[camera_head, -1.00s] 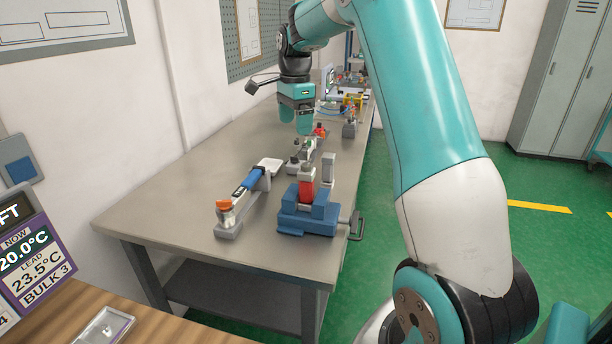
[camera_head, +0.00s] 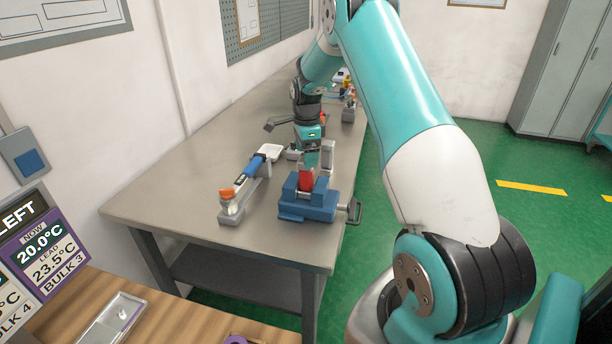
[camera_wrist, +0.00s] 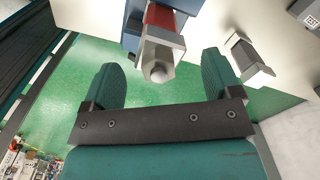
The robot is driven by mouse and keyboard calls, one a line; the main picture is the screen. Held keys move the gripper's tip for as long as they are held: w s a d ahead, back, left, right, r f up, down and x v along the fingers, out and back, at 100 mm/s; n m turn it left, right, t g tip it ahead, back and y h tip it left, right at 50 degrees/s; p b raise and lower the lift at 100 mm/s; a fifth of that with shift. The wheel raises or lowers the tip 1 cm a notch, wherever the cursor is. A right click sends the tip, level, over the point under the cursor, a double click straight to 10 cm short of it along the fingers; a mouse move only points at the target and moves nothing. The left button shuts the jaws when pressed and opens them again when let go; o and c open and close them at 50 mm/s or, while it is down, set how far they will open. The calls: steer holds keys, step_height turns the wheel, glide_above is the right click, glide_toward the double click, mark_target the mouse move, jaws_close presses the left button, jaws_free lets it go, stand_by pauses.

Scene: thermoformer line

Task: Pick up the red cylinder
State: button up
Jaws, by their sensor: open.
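The red cylinder (camera_head: 306,181) stands upright in a blue vise (camera_head: 309,208) near the front of the grey workbench. In the wrist view the red cylinder (camera_wrist: 159,17) shows at the top, with a grey collar and rounded tip pointing between my fingers. My gripper (camera_head: 312,160) is just above and behind it in the head view. In the wrist view my gripper (camera_wrist: 158,62) is open, one teal finger on each side of the grey tip, with gaps on both sides. The gripper hides the cylinder's upper end in the head view.
A blue-handled tool on a grey stand (camera_head: 232,203) is at left. The bench (camera_head: 155,205) is clear at left.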

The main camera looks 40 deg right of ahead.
mark_target(306, 178)
step_height(306, 178, down, 4)
steer(key=shift+a+f+p, duration=0.1)
steer(key=shift+p, duration=0.75)
steer(key=c, duration=1)
steer(key=shift+c, duration=1)
steer(key=shift+r, duration=0.2)
